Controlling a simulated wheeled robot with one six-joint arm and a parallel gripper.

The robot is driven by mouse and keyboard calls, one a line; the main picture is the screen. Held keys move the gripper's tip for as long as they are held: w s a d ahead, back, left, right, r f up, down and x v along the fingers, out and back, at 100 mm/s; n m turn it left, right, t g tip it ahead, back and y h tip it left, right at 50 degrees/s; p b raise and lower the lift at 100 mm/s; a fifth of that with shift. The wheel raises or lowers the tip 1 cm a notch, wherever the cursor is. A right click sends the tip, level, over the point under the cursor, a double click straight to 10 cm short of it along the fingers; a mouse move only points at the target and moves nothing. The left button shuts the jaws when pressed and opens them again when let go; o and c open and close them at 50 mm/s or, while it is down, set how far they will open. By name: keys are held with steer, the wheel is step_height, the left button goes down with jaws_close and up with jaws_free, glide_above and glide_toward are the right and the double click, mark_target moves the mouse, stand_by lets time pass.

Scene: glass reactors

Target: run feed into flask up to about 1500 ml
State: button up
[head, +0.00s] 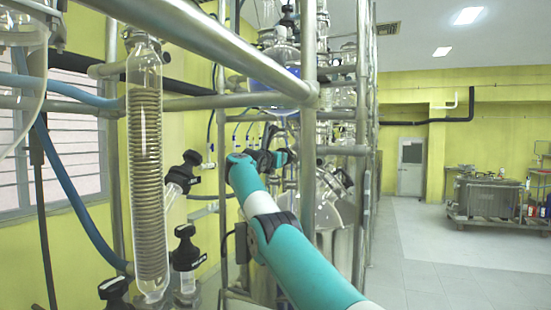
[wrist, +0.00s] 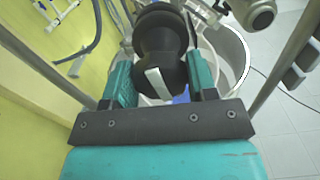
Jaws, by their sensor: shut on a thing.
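My gripper (wrist: 160,68) is shut on a black valve knob (wrist: 162,45) with a white mark; one teal finger is on each side of it. In the head view my gripper (head: 264,159) is at the end of the teal arm, among the frame pipes, and the knob is hard to make out there. A round glass flask (head: 258,68) with blue liquid hangs just above my gripper. A steel pipe crosses in front of it, so its level marks cannot be read. In the wrist view a patch of blue shows below the knob, partly hidden.
Steel frame pipes (head: 308,130) stand close around my arm. A glass coil condenser (head: 147,180) and several black-knobbed valves (head: 186,250) are at the left. A pale round vessel (wrist: 232,55) lies behind the knob. Open floor (head: 440,280) is at the right, with a loaded cart (head: 490,195).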

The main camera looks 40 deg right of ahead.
steer(key=shift+f, duration=0.25)
stand_by(0.3)
steer(key=o, duration=0.9)
steer(key=shift+r, duration=0.1)
steer(key=shift+b+v, duration=7.9)
steer(key=shift+v, duration=0.8)
